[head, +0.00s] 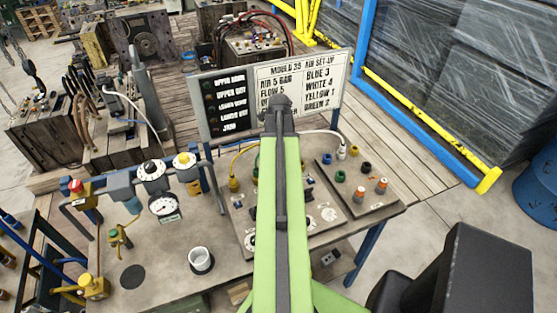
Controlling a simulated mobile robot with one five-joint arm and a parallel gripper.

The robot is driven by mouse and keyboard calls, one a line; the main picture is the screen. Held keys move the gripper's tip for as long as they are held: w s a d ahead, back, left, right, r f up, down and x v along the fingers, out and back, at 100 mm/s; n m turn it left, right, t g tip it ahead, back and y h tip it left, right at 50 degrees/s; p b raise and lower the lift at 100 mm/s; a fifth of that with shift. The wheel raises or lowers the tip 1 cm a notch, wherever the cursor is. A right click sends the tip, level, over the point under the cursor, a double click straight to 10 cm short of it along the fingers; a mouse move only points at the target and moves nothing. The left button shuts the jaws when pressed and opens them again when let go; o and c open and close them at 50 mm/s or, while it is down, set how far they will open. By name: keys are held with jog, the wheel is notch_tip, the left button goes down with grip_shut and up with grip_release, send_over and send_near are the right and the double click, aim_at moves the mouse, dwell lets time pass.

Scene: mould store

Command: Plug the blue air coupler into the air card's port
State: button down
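The air card (300,84) stands upright behind the bench and reads "MOULD 35 AIR SET-UP", with "BLUE 3", "WHITE 4", "YELLOW 1" and "GREEN 2". A small blue fitting (326,158) sits on the dark plate right of my arm. Another blue piece (309,181) shows close beside my arm; I cannot tell which is the coupler. A yellow coupler (233,184) and a white coupler (341,152) stand with hoses attached. Port numbers are too small to read. My gripper (283,103) is over the card's lower middle in the picture; its fingers are not clear. My arm hides the middle of the panel.
A gauge (163,206), valves and a white cup (201,260) stand on the bench's left (150,250). A black status board (228,104) adjoins the card. Blue and yellow rails bound the right.

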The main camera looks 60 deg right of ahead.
jog(key=shift+f, duration=0.15)
jog(key=shift+f+b, duration=0.35)
jog(key=shift+b, duration=0.15)
jog(key=shift+f+b, duration=0.6)
dwell(1.2)
jog(key=c, duration=1.1)
grip_release()
jog(key=shift+c, duration=0.2)
jog(key=o, duration=0.4)
